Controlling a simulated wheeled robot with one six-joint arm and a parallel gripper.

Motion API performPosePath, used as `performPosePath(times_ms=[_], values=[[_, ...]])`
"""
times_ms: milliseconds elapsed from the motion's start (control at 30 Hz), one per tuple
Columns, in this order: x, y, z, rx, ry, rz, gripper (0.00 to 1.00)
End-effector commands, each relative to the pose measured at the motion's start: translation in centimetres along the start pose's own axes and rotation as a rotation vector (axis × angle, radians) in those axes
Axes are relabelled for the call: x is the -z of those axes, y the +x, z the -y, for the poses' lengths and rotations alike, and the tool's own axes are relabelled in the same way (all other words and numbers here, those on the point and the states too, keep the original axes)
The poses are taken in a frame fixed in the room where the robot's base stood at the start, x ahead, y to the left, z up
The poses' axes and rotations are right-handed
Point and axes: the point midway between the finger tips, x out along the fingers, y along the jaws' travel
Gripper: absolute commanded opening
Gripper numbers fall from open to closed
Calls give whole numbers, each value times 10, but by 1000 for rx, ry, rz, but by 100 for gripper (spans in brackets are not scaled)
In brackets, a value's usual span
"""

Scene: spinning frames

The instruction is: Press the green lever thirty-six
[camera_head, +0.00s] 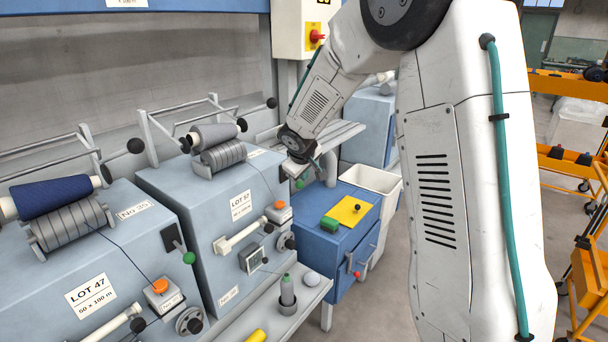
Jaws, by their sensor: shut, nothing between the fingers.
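A green lever knob (300,184) shows just below my gripper (296,170), at the right end of the middle grey-blue machine (165,185). My gripper is shut and empty, tilted downward, right over the knob. I cannot tell whether it touches the knob. The lever's arm is mostly hidden behind the gripper. The number plate (256,154) on this machine is too small to read. Another green lever knob (188,258) hangs from a dark plate on the left machine, whose plate (135,210) appears to read No 35.
Orange buttons (160,286) and handwheels (189,321) project from the machine fronts. A grey shelf (300,298) holds a bottle and a white ball. A blue cabinet (325,245) with a yellow sheet and a white bin (372,180) stand below my arm. Orange carts are at right.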

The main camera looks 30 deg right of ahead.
Motion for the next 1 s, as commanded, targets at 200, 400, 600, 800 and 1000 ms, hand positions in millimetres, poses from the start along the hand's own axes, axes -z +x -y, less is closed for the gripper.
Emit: performPosePath(times_ms=[200,400,600,800,1000], values=[[-6,-34,5,1,-6,-7,0],[-31,-73,3,-1,1,-5,0],[-48,-101,3,-2,4,-2,0],[-55,-113,5,-1,1,1,0],[-55,-114,6,0,0,0,0]])
